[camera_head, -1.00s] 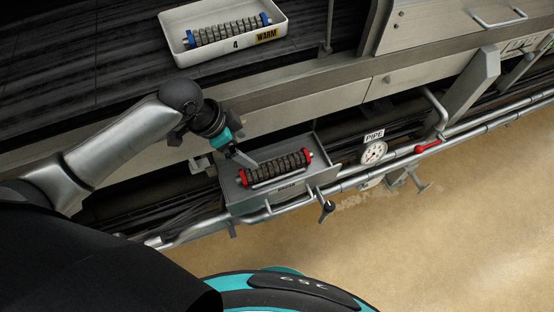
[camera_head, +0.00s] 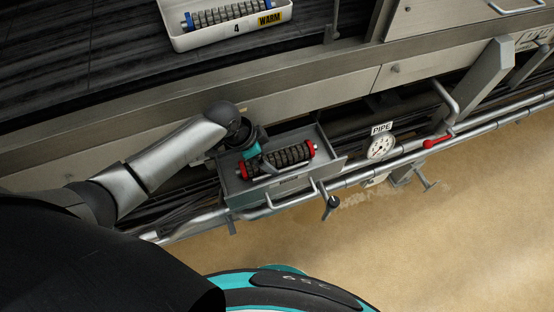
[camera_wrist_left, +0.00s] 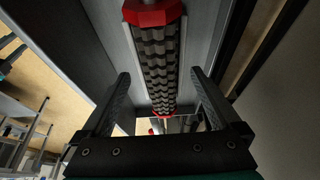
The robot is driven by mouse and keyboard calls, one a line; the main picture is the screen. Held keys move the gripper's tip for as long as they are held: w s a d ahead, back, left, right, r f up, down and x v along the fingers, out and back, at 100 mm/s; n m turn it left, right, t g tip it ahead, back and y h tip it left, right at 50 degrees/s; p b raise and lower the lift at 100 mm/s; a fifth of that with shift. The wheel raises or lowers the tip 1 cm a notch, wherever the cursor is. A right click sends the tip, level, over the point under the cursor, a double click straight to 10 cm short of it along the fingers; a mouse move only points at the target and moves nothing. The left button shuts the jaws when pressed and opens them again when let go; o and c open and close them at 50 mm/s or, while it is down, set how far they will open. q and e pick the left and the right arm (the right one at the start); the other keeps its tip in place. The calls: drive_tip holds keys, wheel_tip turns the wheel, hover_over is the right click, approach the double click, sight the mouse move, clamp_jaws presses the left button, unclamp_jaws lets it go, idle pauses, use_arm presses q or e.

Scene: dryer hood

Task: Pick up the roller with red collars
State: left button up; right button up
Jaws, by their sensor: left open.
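The roller with red collars (camera_head: 283,159) lies in a grey metal tray (camera_head: 327,146) in the head view. It has a dark ridged body and a red collar at each end. My left gripper (camera_head: 265,164) is at the tray, over the left part of the roller. In the left wrist view the roller (camera_wrist_left: 158,62) runs lengthwise away between the two open fingers of the left gripper (camera_wrist_left: 161,80). No grip on it shows. Contact between fingers and roller cannot be told. My right gripper is not in view.
A white tray (camera_head: 205,41) marked 4 WARM holds a roller with blue collars (camera_head: 225,14) on the dark surface above. A pipe gauge (camera_head: 381,147) and a red-handled valve (camera_head: 437,142) are right of the grey tray. Metal rails run along its front.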

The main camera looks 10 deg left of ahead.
use_arm(q)
drive_tip(key=shift+x, duration=0.75)
drive_tip(key=shift+c, duration=0.3)
clamp_jaws()
